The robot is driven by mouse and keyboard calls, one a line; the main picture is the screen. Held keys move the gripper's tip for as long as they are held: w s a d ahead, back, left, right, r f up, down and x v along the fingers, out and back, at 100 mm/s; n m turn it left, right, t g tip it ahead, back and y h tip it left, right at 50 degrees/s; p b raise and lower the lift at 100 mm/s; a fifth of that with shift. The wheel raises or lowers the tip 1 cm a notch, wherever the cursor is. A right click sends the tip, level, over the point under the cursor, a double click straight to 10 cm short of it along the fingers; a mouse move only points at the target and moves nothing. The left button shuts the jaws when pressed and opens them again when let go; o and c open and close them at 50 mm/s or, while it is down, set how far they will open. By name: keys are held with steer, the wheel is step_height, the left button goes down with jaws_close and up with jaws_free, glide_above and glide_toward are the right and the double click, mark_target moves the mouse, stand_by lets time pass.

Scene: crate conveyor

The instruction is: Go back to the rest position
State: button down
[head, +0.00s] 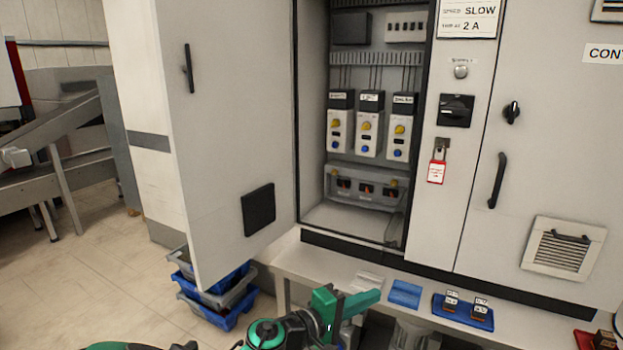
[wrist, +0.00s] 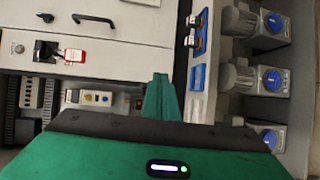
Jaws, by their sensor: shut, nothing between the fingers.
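My gripper (head: 372,298) shows at the bottom of the head view, in front of the narrow shelf (head: 300,262) below the cabinet. In the wrist view its green fingers (wrist: 162,98) are together, with nothing between them. The gripper holds nothing. It appears apart from the cabinet, though its exact gap to the shelf is hard to tell.
The cabinet door (head: 215,130) stands open on the left; several modules (head: 369,130) sit inside. A red-tagged padlock (head: 437,165) hangs below the black switch (head: 456,110). The shelf bears a blue pad (head: 404,294) and blue tray (head: 463,313). Stacked crates (head: 215,315) stand on the floor.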

steer(key=s+d+f+m+g+y, duration=0.1)
steer(key=s+d+m+g+y, duration=0.3)
steer(key=d, duration=0.6)
steer(key=s+d+f+m+g+y, duration=0.1)
steer(key=s+d+f+m+g, duration=0.15)
steer(key=d+g, duration=0.65)
steer(key=s+d+r+m+t+y, duration=0.2)
steer(key=s+d+r+m+y, duration=0.1)
steer(key=s, duration=0.7)
steer(key=s+d+r+m+t+y, duration=0.1)
steer(key=s+d+r+m+y, duration=0.3)
steer(key=s, duration=0.6)
step_height(320, 180, up, 3)
steer(key=shift+s+d+r+t+y, duration=0.15)
steer(key=shift+d+t+y, duration=0.25)
steer(key=shift+d+y, duration=0.6)
steer(key=shift+w+f, duration=0.35)
steer(key=shift+w, duration=0.2)
